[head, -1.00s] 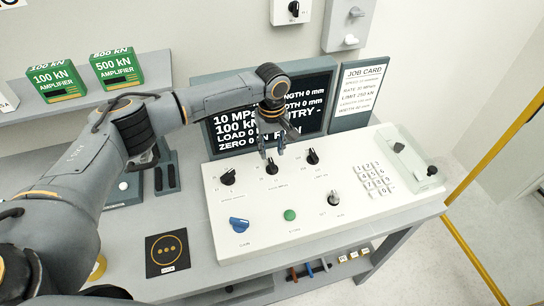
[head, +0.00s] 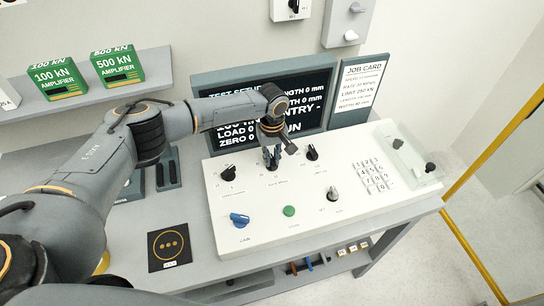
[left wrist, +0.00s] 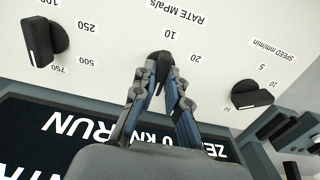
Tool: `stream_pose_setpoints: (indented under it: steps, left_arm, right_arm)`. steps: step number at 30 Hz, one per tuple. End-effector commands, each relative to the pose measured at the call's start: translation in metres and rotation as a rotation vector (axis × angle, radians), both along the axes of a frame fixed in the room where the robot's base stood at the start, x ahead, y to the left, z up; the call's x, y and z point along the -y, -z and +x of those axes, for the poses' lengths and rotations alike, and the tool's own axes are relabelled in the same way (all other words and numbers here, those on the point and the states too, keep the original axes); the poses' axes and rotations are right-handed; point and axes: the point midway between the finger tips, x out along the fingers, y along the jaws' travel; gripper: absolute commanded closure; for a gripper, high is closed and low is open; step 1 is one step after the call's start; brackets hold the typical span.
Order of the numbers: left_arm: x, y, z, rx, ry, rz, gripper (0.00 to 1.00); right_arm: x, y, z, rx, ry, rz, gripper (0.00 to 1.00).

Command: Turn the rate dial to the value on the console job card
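The rate dial (head: 272,167) is the middle black knob in the console's top row. In the left wrist view the dial (left wrist: 160,60) appears upside down, with "RATE MPa/s" and the marks 10 and 20 around it. My left gripper (head: 271,156) points down at it, its fingertips close on either side of the knob; they look shut on it. The fingers partly hide the dial, so its pointer is unclear. The job card (head: 360,88) stands right of the screen; its rate line is too small to read surely. My right gripper is out of view.
The speed dial (head: 228,174) and limit dial (head: 312,153) flank the rate dial. A blue knob (head: 240,220), green button (head: 289,211), another knob (head: 332,194) and keypad (head: 372,175) share the console (head: 262,236). My arm partly covers the screen (head: 314,108) behind.

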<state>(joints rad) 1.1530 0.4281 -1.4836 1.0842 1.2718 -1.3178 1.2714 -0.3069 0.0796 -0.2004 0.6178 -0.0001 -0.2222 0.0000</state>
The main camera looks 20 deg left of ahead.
Motion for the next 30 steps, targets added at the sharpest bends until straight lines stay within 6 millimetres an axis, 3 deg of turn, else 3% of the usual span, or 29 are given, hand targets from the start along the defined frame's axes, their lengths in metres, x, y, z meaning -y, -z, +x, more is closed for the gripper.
stream_pose_setpoints:
  steps: [14, 30]
  left_arm:
    - [0.000, -0.001, 0.000, 0.000, 0.104, -0.001, 1.00]
    - [0.000, -0.001, 0.000, -0.001, 0.580, -0.003, 1.00]
  right_arm:
    - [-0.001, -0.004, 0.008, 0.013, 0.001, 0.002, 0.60]
    - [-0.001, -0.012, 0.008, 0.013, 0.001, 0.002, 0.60]
